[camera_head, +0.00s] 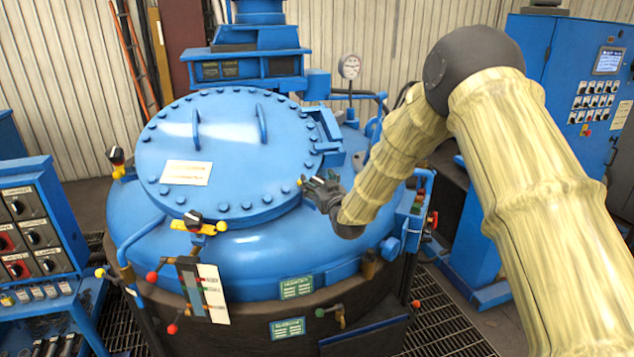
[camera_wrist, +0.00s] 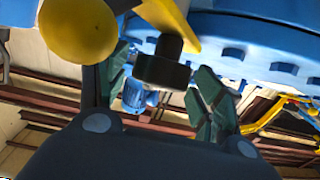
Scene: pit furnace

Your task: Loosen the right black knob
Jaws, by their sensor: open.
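The right black knob (camera_wrist: 165,62) shows in the wrist view, below a yellow bracket (camera_wrist: 188,22) with a round yellow end (camera_wrist: 76,30). My gripper (camera_wrist: 162,86) is open, with one greenish finger on each side of the knob. A gap shows between the knob and the fingers; contact is not visible. In the head view my gripper (camera_head: 318,188) is at the right edge of the round blue lid (camera_head: 235,140). There it largely hides the right knob. Two other black knobs on yellow brackets show, one at the lid's front (camera_head: 193,217) and one at its left (camera_head: 116,155).
A gauge (camera_head: 349,67) and blue pipes stand behind my arm. A blue control cabinet (camera_head: 560,80) is at the right and a switch panel (camera_head: 35,225) at the left. Levers with red ends (camera_head: 152,277) stick out at the furnace front. The space above the lid is clear.

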